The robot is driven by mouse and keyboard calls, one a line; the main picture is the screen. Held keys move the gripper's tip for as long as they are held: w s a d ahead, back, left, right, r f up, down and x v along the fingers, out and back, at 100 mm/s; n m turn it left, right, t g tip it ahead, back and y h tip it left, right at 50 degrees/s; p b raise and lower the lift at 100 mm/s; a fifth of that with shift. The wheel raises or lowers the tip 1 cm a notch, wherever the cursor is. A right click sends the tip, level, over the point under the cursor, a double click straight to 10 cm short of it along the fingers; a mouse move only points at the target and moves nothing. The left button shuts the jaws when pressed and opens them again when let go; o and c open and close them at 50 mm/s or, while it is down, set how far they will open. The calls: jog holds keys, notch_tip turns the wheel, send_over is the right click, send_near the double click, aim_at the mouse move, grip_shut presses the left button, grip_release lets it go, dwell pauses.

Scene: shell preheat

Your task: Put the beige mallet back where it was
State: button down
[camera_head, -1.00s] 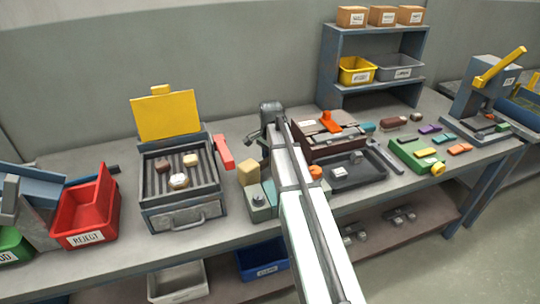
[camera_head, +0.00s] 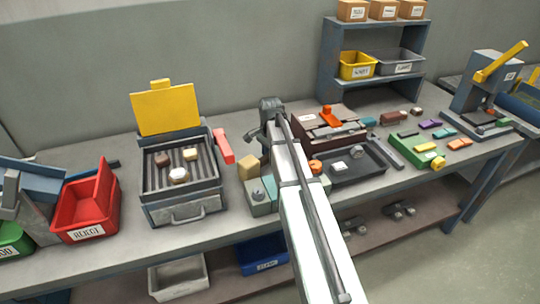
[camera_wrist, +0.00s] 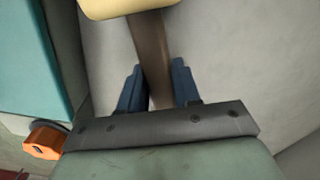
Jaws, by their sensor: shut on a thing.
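The beige mallet has a beige block head (camera_head: 248,167), seen left of my arm in the head view, beside a grey-green block. In the wrist view its head (camera_wrist: 125,7) is at the top edge and its brown handle (camera_wrist: 150,45) runs down between my fingers. My gripper (camera_wrist: 157,88) is shut on the handle, one dark blue finger on each side. The fingers' grip is hidden in the head view. I cannot tell whether the mallet touches the bench.
A grey-green block with a round knob (camera_head: 257,195) stands close to the mallet head. A heater tray with a raised yellow lid (camera_head: 166,113) and a red handle (camera_head: 223,146) are to the left. A dark tray (camera_head: 372,165) and orange knob (camera_head: 316,167) are to the right.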

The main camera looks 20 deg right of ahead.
jog(key=shift+f, duration=0.2)
jog(key=c, duration=0.7)
grip_release()
